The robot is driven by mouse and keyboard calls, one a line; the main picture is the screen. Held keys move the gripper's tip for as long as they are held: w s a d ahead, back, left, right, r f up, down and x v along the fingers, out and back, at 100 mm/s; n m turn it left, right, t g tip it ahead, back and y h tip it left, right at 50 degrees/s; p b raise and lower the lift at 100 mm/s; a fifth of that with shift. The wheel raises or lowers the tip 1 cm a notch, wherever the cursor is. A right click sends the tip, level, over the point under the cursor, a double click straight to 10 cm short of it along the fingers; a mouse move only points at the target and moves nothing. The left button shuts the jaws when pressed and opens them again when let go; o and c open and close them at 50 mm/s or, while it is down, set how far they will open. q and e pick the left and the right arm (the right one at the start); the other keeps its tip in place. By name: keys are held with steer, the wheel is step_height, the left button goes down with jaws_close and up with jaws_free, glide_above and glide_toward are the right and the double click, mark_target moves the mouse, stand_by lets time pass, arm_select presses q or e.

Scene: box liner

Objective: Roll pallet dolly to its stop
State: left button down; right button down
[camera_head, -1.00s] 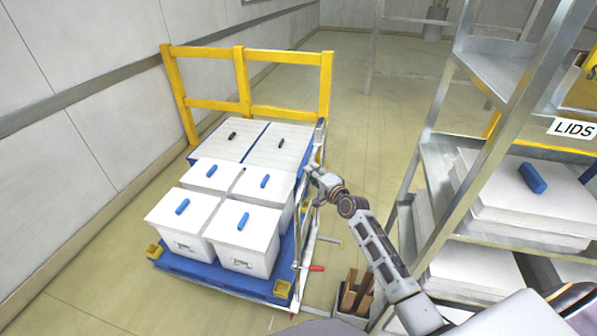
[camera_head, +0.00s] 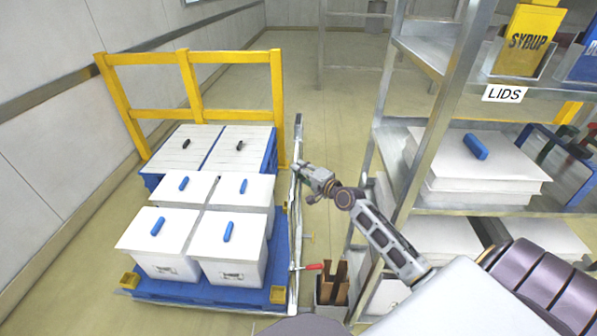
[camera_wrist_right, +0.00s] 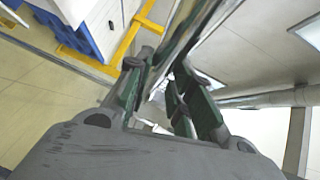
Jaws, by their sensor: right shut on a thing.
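The pallet dolly has a blue deck (camera_head: 205,291) with yellow corner brackets and a metal side rail (camera_head: 296,225). Several white boxes with blue-handled lids (camera_head: 157,230) stand on its near part. White slatted tops with black handles (camera_head: 180,145) are at its far part. My right gripper (camera_head: 307,181) is at the dolly's right side, shut on the metal rail. In the right wrist view its green fingers (camera_wrist_right: 152,82) close around a metal bar; the exact contact is partly hidden. My left gripper is not in view.
A yellow barrier (camera_head: 190,86) stands at the dolly's far end; I cannot tell whether they touch. A metal shelf (camera_head: 375,150) with white lids (camera_head: 480,165) stands close on the right. A small bin (camera_head: 332,290) is on the floor between. A wall runs along the left.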

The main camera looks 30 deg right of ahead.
steer(key=shift+d+f, duration=0.1)
steer(key=shift+f, duration=0.25)
steer(key=c, duration=1.3)
jaws_free()
steer(key=shift+w, duration=0.1)
steer(key=shift+o, duration=0.2)
steer(key=shift+w+f, duration=0.1)
steer(key=shift+w, duration=0.05)
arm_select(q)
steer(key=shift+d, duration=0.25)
arm_select(e)
steer(key=v, duration=1.2)
steer(key=shift+d, duration=0.1)
